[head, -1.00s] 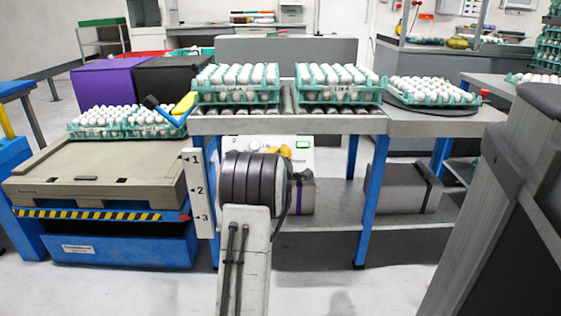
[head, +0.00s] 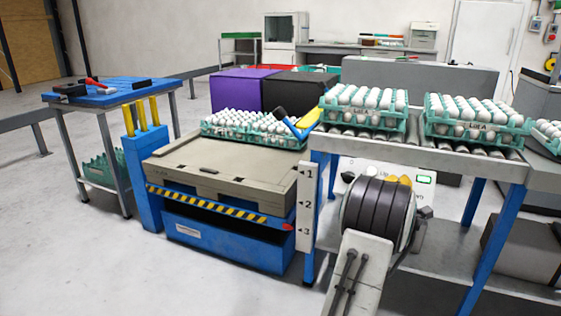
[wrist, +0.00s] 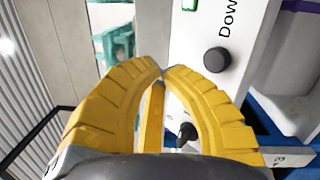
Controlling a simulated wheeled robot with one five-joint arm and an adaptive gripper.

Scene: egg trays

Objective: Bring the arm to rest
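My arm rises from the bottom of the head view, its dark ribbed joint in front of the roller table. My gripper (head: 398,180) is mostly hidden behind that joint, with only bits of yellow showing before a white control panel (head: 372,172). In the wrist view my gripper (wrist: 162,71) has two yellow ribbed fingers bowed toward each other, tips meeting. I see nothing held at the tips.
The roller table (head: 430,153) bears egg trays (head: 365,120) (head: 478,135). Left of it a blue lift with a beige pallet (head: 220,172) holds another egg tray (head: 250,136). A blue-topped workbench (head: 120,92) stands further left. Floor is clear at the front left.

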